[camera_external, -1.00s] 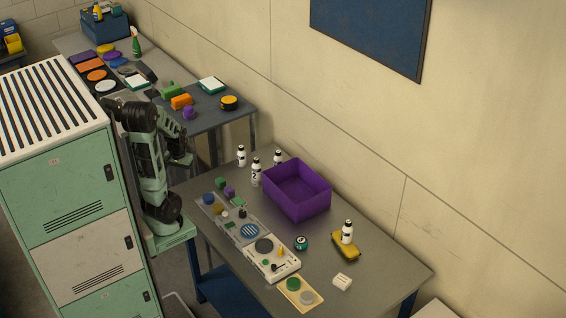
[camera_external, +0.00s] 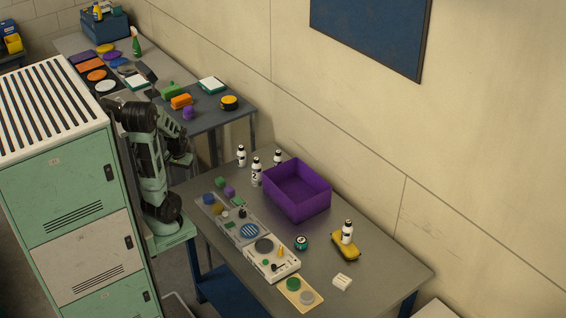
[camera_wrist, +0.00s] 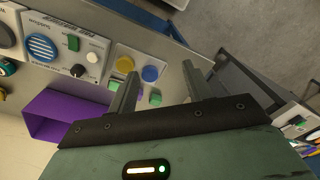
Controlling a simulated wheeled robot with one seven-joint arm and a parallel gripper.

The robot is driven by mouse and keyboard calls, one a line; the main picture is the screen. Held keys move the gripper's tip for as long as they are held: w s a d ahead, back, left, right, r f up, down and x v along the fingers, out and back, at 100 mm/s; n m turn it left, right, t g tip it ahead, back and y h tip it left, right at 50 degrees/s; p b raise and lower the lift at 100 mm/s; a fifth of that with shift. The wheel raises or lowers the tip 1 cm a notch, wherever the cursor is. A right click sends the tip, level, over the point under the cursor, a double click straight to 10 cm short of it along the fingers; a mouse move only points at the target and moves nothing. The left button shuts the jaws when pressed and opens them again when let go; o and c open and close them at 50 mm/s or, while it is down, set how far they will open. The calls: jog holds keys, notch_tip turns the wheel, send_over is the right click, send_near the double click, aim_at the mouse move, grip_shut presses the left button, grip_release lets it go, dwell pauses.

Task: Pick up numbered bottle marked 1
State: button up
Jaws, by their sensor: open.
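Several small white bottles with black caps stand on the near grey table. In the external view one is at the back left (camera_external: 241,156), one in front of it (camera_external: 256,173) appears to bear a 2, and one is behind the purple bin (camera_external: 278,158). Another bottle (camera_external: 347,232) stands on a yellow sponge at the right. I cannot clearly read a 1 on any of them. My gripper (camera_wrist: 160,74) is open and empty in the wrist view, above the table's left end. No bottle shows in that view.
The open purple bin (camera_external: 297,208) stands beside the bottles. Control panels (camera_external: 249,231), small blocks (camera_external: 229,192), a dark teal round item (camera_external: 301,243) and a white block (camera_external: 342,282) lie on the table. A green locker (camera_external: 65,190) stands left; a second table (camera_external: 222,117) stands behind.

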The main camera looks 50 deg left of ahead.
jog(key=w+a+m+t+y+b, duration=0.2)
jog(key=w+a+t+y, duration=0.15)
jog(key=w+a, duration=0.7)
jog(key=w+a+m+t+y+b, duration=0.3)
jog(key=w+a, duration=0.5)
jog(key=w, duration=0.6)
jog(key=m+t+h+b, duration=0.3)
jog(key=m+t+h, duration=0.4)
jog(key=h, duration=0.6)
send_near(277, 152)
jog(key=shift+m+g, duration=0.5)
jog(key=shift+g, duration=0.25)
jog(key=x, duration=0.2)
jog(key=p+x, duration=0.1)
jog(key=x, duration=0.1)
jog(key=r+p+x, duration=0.1)
jog(key=x, duration=0.1)
jog(key=shift+w+f, duration=0.15)
jog(key=shift+w, duration=0.4)
jog(key=shift+p+x, duration=1.2)
jog(key=shift+x, duration=1.95)
jog(key=shift+s+f, duration=0.1)
